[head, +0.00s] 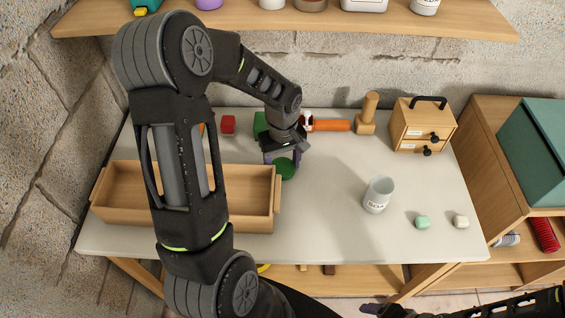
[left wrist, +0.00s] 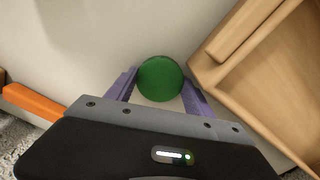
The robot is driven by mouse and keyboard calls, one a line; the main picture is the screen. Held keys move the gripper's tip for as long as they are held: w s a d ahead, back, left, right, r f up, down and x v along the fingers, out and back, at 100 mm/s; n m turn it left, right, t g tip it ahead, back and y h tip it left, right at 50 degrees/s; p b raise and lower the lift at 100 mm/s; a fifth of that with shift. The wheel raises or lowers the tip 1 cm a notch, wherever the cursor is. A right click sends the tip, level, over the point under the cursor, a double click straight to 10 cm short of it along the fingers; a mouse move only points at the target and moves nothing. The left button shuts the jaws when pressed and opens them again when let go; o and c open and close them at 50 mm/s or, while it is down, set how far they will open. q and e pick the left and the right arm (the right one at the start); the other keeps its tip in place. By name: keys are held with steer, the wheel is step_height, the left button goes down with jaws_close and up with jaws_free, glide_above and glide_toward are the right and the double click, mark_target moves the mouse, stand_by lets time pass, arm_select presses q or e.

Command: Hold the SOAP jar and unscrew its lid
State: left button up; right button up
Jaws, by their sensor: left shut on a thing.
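A pale grey jar (head: 378,195) with a small dark-lettered label stands upright on the table, right of centre. Its lettering is too small to read surely, and its top looks uncovered. My left gripper (head: 283,158) is well to the left of this jar, pointing down, with purple fingers shut on a green round lid-like piece (head: 286,169). In the left wrist view the green piece (left wrist: 160,79) sits between the two fingertips; what is under it is hidden. My right gripper (head: 374,308) shows only in part at the bottom edge, away from the jar.
An open wooden tray (head: 250,219) lies just left of my left gripper. An orange-headed tool (head: 330,125), a wooden peg stand (head: 368,115) and a small drawer box (head: 422,127) stand behind. The table's middle is clear.

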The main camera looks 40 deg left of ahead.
mark_target(282, 167)
arm_select(q)
steer(key=o, duration=1.5)
steer(key=shift+f, duration=0.1)
steer(key=shift+o, duration=0.2)
step_height(282, 167, up, 12)
